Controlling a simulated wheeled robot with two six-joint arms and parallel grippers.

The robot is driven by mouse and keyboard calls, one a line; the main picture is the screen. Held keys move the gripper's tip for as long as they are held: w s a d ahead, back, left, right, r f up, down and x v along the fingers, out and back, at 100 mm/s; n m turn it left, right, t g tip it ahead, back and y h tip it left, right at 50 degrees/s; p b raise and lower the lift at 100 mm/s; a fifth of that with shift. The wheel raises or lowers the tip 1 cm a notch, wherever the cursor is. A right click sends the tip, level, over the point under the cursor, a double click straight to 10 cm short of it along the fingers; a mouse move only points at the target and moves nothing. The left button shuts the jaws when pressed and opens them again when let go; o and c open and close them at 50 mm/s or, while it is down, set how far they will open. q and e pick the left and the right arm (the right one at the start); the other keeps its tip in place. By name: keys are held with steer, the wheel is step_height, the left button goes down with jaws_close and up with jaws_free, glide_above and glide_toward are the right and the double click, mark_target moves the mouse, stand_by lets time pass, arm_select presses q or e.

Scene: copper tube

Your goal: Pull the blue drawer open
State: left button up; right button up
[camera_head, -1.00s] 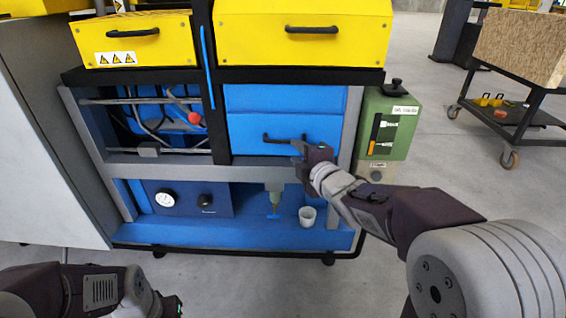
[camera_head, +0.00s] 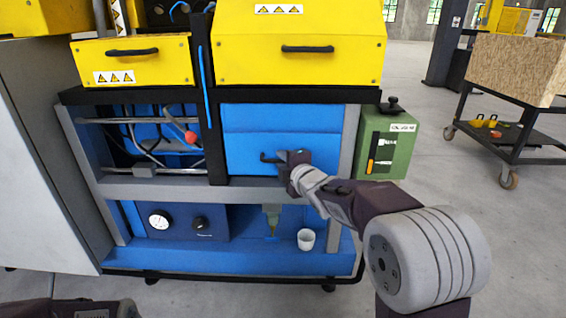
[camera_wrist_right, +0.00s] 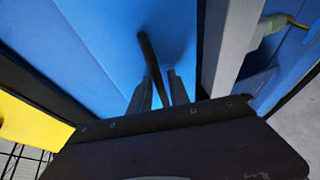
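The blue drawer (camera_head: 265,150) sits in the upper right bay of the cart, below the yellow box, and looks closed. Its black bar handle (camera_head: 268,158) is on the drawer front. My right gripper (camera_head: 291,164) is at the right part of the handle and hides that end. In the right wrist view, the handle (camera_wrist_right: 147,52) runs between the two fingers of my right gripper (camera_wrist_right: 161,82), close to the left finger. A narrow blue gap shows beside the right finger. My left arm shows only at the bottom left edge, and its fingertips are out of frame.
A green box (camera_head: 386,142) stands right of the drawer, behind my right arm. Yellow drawers (camera_head: 300,62) overhang above. The floor in front of the cart is clear.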

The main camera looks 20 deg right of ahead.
jaws_close()
stand_by(1.4)
